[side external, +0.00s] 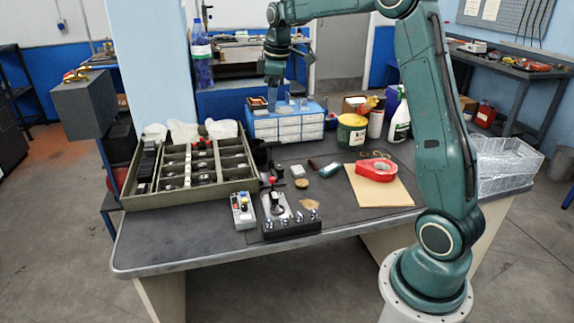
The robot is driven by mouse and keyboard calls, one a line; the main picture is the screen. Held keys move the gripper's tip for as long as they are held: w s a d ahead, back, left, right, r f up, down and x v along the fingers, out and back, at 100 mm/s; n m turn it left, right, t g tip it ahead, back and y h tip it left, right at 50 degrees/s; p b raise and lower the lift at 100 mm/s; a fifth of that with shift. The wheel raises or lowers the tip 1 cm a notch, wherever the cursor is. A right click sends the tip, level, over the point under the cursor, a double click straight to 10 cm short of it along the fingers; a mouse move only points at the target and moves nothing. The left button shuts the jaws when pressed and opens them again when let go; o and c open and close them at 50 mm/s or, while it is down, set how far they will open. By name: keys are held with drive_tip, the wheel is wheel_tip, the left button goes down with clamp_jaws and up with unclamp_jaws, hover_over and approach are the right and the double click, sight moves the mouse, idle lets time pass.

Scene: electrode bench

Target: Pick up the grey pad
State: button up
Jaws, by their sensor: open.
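My gripper (273,98) points down at the end of my arm, high over the back of the bench. It appears in front of the blue and white drawer box, with its jaws open and nothing seen between them. A small grey, slightly bluish pad (330,170) lies flat on the dark bench top, left of the red tape roll, and seems to be the grey pad. A smaller pale grey block (297,171) lies to its left. Both are in front of and below my gripper, well apart from it.
A divided tray (130,198) fills the bench's left side. The drawer box (288,127) stands behind the pads. A black electrode stand (291,230) is in front. The red tape roll (376,169) lies on a tan board (382,193). The front left bench top is clear.

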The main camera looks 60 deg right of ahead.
drive_tip(key=w+d+f+n+g, duration=0.15)
drive_tip(key=w+d+f, duration=0.25)
drive_tip(key=d+f, duration=0.7)
drive_tip(key=n, duration=0.2)
hover_over(295, 170)
drive_tip(key=shift+g+y, duration=0.25)
drive_tip(key=shift+y, duration=0.15)
drive_tip(key=shift+d+f, duration=0.15)
drive_tip(key=shift+f, duration=4.5)
drive_tip(key=shift+d+f, duration=0.1)
drive_tip(key=shift+f, duration=4.5)
drive_tip(key=shift+a+f, duration=0.1)
drive_tip(key=shift+f, duration=2.45)
drive_tip(key=shift+c, duration=0.2)
drive_tip(key=c, duration=0.7)
